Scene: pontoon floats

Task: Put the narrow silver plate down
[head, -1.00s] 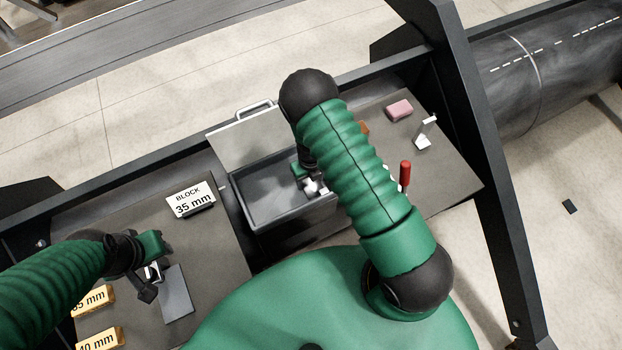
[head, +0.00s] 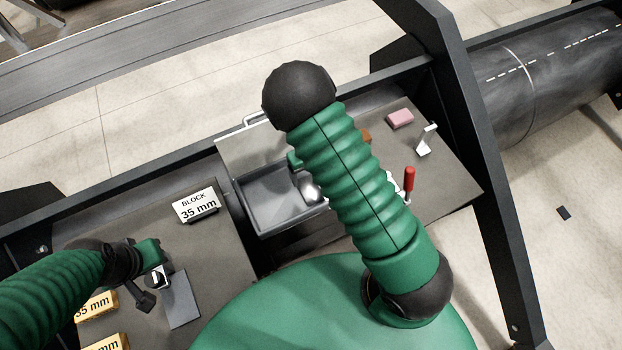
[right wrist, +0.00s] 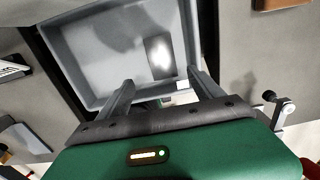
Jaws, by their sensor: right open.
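The narrow silver plate (right wrist: 160,56) lies in the grey open box (right wrist: 85,75), near one wall, with a bright glare on it. In the head view a shiny patch (head: 311,189) in the box looks like this plate, partly covered by my arm. My right gripper (right wrist: 163,92) is open and empty, its fingers apart just short of the plate in the right wrist view. In the head view my arm hides most of it. My left gripper (head: 156,282) is beside a flat grey plate (head: 182,302) on the left panel; its jaws are too small to read.
A raised lid (head: 245,145) stands behind the box. A "BLOCK 35 mm" sign (head: 196,204) and yellow size labels (head: 96,305) are on the left. A pink block (head: 400,118), a white bracket (head: 427,140) and a red-handled lever (head: 409,180) are on the right.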

